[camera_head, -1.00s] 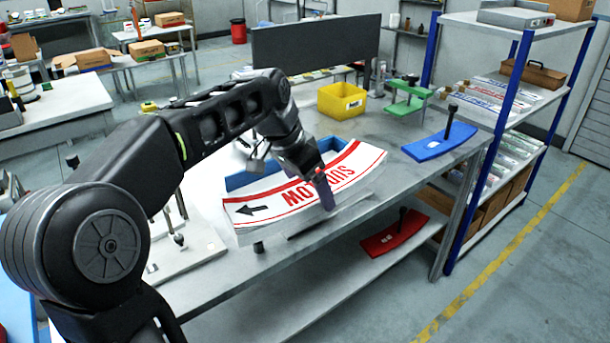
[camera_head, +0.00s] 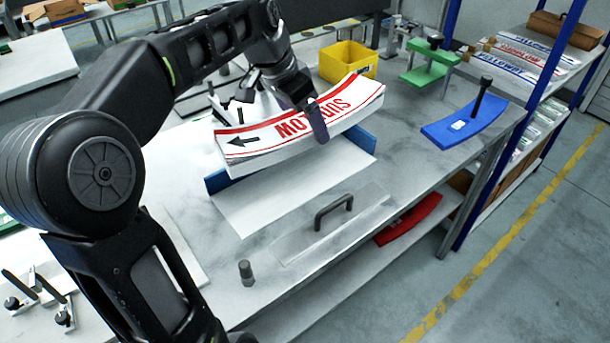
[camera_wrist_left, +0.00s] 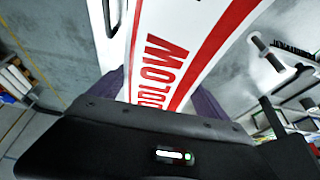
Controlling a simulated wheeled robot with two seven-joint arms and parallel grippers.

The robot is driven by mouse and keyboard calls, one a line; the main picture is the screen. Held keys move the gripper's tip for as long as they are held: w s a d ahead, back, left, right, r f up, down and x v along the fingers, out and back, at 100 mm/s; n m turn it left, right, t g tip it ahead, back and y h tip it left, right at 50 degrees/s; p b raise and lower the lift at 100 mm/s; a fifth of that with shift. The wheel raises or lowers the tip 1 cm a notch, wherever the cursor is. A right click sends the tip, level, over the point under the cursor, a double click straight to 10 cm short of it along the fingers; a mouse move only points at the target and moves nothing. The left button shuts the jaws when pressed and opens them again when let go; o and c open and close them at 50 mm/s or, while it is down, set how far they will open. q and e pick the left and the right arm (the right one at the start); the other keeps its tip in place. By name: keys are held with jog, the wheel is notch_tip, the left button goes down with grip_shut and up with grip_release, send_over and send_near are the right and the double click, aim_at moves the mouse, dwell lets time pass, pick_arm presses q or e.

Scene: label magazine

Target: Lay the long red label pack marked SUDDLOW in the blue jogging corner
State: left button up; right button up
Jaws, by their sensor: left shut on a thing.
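The long, curved label pack (camera_head: 272,134) is white with red bands and red SUDDLOW lettering. My left gripper (camera_head: 314,118) is shut on it near its middle and holds it up, slightly tilted, over the jogging corner. The pack also fills the middle of the left wrist view (camera_wrist_left: 180,45), with purple-grey fingers at its sides. The blue jogging corner (camera_head: 215,181) shows as low blue walls around a pale floor, just below the pack. The pack hides part of its walls. My right gripper is not in view.
A clear plate with a dark handle (camera_head: 335,212) lies in front of the corner. A yellow bin (camera_head: 348,62), green clamp stand (camera_head: 430,62) and blue curved plate with a post (camera_head: 465,125) stand behind and right. A red curved plate (camera_head: 408,220) lies on the lower shelf.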

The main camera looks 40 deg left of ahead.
pick_arm(q)
notch_tip(320, 180, down, 6)
dwell(0.5)
jog(key=shift+f, duration=0.15)
jog(key=shift+f, duration=1.85)
jog(key=shift+f+b, duration=0.3)
jog(key=shift+f, duration=0.25)
